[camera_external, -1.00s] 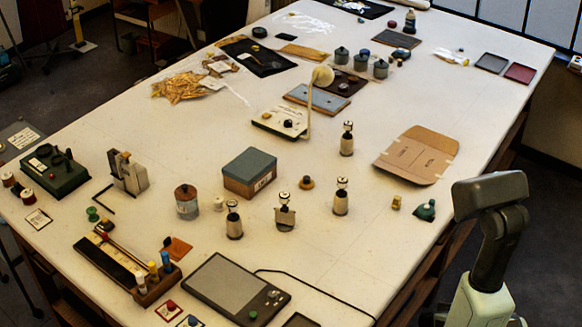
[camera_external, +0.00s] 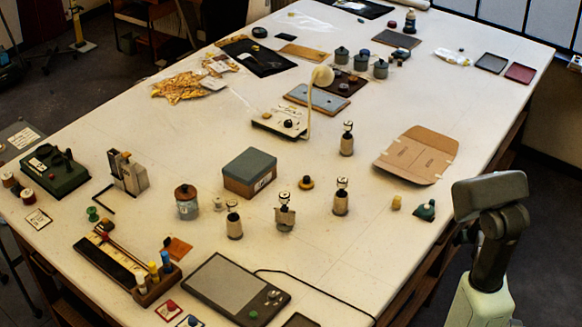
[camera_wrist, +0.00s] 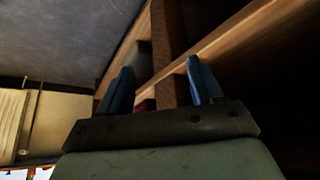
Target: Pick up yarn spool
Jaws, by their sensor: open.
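My gripper (camera_wrist: 160,88) shows in the wrist view with its two blue fingers spread apart and nothing between them. In the external view only upper parts of my arm show at the lower right, beside the table's right edge; the fingers are out of sight there. I cannot tell which thing is the yarn spool. Small spool-like items on the table are a yellow one (camera_external: 397,202) near the right edge, a green one (camera_external: 93,214) at the left, a pale one (camera_external: 218,204) near the middle, and red-and-white ones (camera_external: 27,197) at the far left. My gripper touches none of them.
The wrist view shows wooden beams (camera_wrist: 225,45), apparently the table's underside. On the white table (camera_external: 345,275), several cream bottle-like items (camera_external: 341,197), a grey-topped box (camera_external: 249,173), a tablet (camera_external: 227,287) and flat cardboard (camera_external: 416,154) stand or lie. The front right is fairly clear.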

